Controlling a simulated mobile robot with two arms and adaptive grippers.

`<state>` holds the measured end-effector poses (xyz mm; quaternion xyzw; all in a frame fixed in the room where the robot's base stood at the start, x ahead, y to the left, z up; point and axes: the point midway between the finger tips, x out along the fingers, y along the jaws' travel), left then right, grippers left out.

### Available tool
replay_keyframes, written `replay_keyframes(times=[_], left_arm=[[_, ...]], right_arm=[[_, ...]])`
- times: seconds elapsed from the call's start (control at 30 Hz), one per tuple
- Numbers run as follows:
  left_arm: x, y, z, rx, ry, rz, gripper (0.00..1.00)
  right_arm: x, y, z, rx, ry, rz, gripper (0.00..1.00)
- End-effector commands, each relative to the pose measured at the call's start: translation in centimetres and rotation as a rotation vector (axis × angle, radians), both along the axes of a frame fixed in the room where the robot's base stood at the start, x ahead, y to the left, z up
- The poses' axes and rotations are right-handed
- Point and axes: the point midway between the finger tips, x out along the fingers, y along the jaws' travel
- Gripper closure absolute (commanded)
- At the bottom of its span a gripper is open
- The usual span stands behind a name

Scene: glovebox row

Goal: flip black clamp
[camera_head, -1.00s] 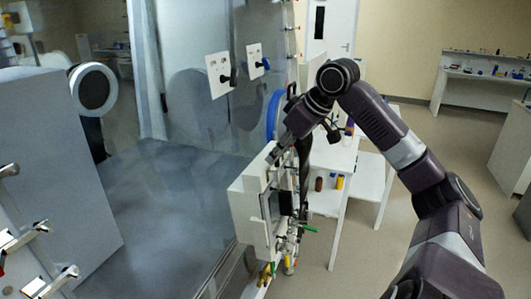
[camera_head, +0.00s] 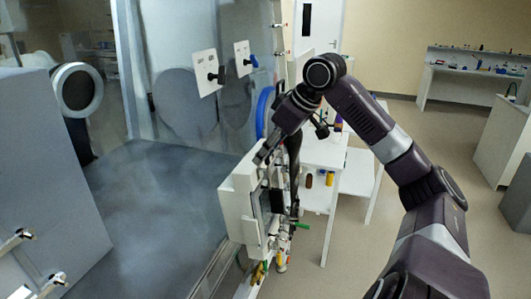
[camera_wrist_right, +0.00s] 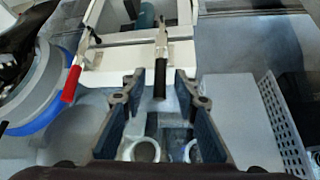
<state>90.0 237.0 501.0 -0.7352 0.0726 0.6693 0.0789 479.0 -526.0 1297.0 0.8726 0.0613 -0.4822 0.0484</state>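The black clamp (camera_wrist_right: 160,78) shows in the right wrist view as a metal lever with a black grip. It points down the picture from a white box edge. My right gripper (camera_wrist_right: 157,72) is open, with one finger on each side of the black grip in this view. A gap shows on both sides, and I see no contact. In the head view my right gripper (camera_head: 266,153) is at the top of the white box (camera_head: 238,212) on the glovebox's side; its fingers are small there. I cannot make out the black clamp in the head view.
A red-handled clamp (camera_wrist_right: 72,80) stands left of the black one in the wrist view. A perforated white tray (camera_wrist_right: 284,120) is at the right. In the head view, a blue ring (camera_head: 264,111) and a white table (camera_head: 325,155) are near the arm.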

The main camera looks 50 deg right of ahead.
Motion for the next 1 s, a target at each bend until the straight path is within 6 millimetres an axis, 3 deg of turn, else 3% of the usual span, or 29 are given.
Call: replay_keyframes(times=[0.17, 0.6, 1.0], left_arm=[[0.0, -0.1, 0.0, -0.001, 0.001, 0.0, 1.0], [0.0, -0.2, 0.0, -0.002, 0.001, 0.0, 1.0], [0.0, -0.2, 0.0, -0.003, 0.002, -0.001, 1.0]], right_arm=[[-0.9, -0.1, 1.7, -0.001, -0.003, -0.001, 0.72], [-5.4, -0.7, 9.0, -0.002, -0.001, -0.001, 0.72], [-6.2, -0.7, 10.1, 0.0, 0.001, 0.0, 0.72]])
